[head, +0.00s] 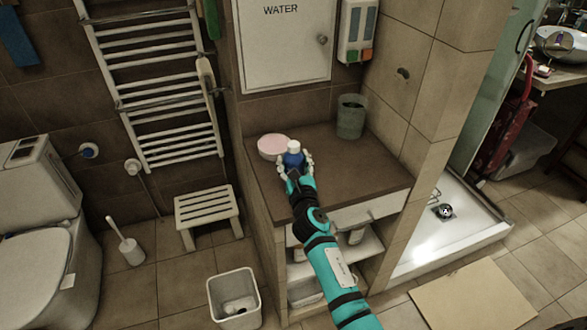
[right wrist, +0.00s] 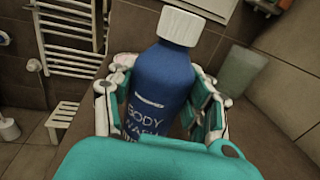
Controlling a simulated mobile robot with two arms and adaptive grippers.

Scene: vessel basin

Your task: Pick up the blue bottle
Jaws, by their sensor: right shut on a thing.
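The blue bottle (head: 293,160) has a white cap and stands at the front left of the brown counter (head: 350,172). In the right wrist view the blue bottle (right wrist: 162,88) fills the middle, with "BODY WASH" lettering on it. My right gripper (head: 295,166) is shut on the bottle, with fingers on both sides of it. The fingers also show in the right wrist view (right wrist: 160,105). The bottle's lower part is hidden behind the gripper. I cannot tell whether its base touches the counter. My left gripper is not in view.
A round pink-lidded container (head: 272,144) is close behind the bottle on its left. A grey-green cup (head: 351,118) stands at the back right of the counter. A white cabinet (head: 285,50) hangs above. A stool (head: 207,207) and a bin (head: 234,296) stand at left.

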